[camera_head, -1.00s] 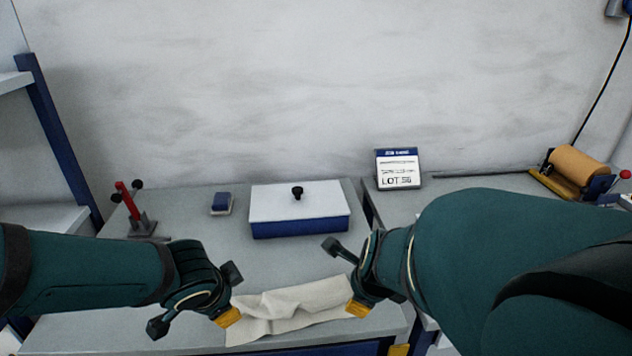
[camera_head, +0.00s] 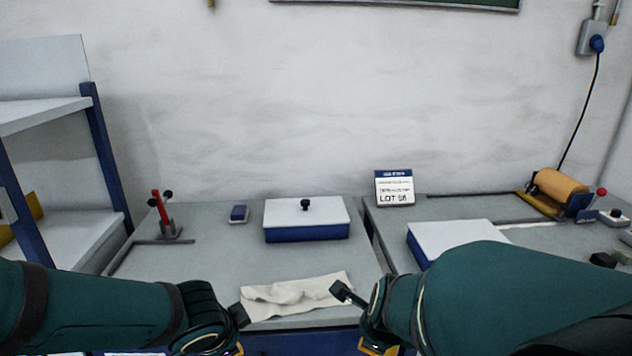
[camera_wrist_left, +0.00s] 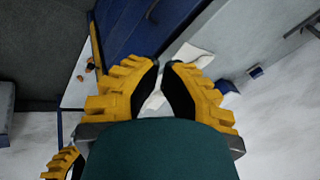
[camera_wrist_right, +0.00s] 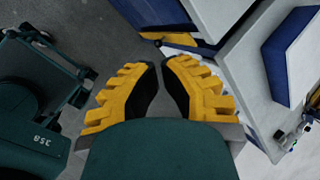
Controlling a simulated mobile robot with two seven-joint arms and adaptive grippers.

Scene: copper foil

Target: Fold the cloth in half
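The off-white cloth (camera_head: 297,295) lies as a wrinkled, wide strip near the front edge of the table, with a raised ridge along it. In the left wrist view the cloth (camera_wrist_left: 190,55) shows beyond and between the fingers. My left gripper (camera_head: 238,349) is in front of the cloth's left end, apart from it. My right gripper (camera_head: 375,348) is in front and to the right of its right end, also apart. Both show a gap between their fingers in the wrist views, left (camera_wrist_left: 163,68) and right (camera_wrist_right: 160,68), and hold nothing. Arm links partly hide both in the head view.
A blue-and-white lidded box (camera_head: 306,220) stands behind the cloth. A second table at right holds a white-topped box (camera_head: 455,236), a sign (camera_head: 394,188) and a copper-coloured roll (camera_head: 560,187).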

